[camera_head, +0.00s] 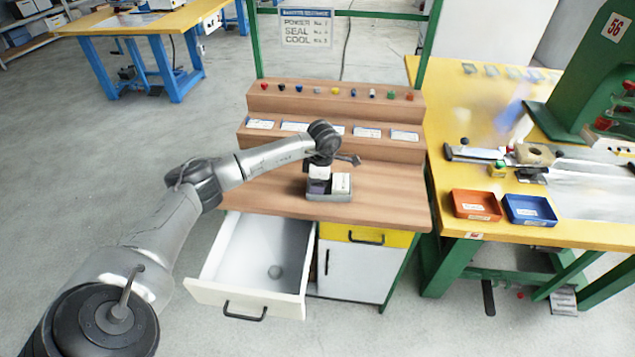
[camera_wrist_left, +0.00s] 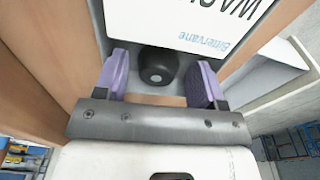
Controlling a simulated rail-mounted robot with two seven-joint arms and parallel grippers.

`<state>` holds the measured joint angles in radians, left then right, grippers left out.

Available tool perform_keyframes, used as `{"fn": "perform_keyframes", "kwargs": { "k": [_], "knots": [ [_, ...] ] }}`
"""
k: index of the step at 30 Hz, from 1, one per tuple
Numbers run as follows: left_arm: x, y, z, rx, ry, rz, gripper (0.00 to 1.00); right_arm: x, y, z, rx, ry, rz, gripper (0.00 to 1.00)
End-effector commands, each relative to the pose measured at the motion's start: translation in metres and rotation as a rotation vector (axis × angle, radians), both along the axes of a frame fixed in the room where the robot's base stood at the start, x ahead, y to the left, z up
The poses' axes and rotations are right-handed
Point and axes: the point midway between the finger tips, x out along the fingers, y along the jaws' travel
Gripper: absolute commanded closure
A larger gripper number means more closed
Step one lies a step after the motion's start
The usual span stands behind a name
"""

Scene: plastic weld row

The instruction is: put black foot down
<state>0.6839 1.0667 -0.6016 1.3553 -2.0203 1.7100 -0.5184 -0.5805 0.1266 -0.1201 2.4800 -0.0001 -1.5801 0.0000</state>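The black foot (camera_wrist_left: 157,66) is a small round black piece with a grey centre, seen in the left wrist view on a grey surface. My left gripper (camera_wrist_left: 160,75) has its two purple fingers on either side of it, with a narrow gap showing on each side, so it looks open. In the head view my left gripper (camera_head: 318,186) points down at a small grey tray (camera_head: 330,197) on the wooden bench; the foot is hidden there. A white labelled box (camera_head: 341,184) stands in the tray, close beside the fingers. My right gripper is not in view.
A white drawer (camera_head: 225,292) stands open below the bench, with a round grey mark or object (camera_head: 275,272) inside. Stepped shelves (camera_head: 340,126) with labels and coloured knobs rise behind. Red (camera_head: 475,205) and blue (camera_head: 530,210) bins sit on the yellow table at right.

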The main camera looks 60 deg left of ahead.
Motion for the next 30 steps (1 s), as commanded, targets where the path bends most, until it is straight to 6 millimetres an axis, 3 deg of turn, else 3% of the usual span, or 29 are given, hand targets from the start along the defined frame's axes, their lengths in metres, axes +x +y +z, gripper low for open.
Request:
{"fn": "perform_keyframes", "kwargs": {
  "k": [10, 24, 30],
  "knots": [
    [0.001, 0.0, 0.008, 0.0, -0.002, 0.0, 0.33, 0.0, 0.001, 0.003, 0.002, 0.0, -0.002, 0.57],
    [0.008, -0.004, 0.09, 0.001, -0.003, 0.0, 0.33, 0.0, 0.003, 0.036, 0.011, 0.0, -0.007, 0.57],
    [0.009, -0.005, 0.113, -0.001, -0.001, 0.0, 0.33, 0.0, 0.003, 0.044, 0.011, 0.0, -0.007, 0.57]
  ]
}}
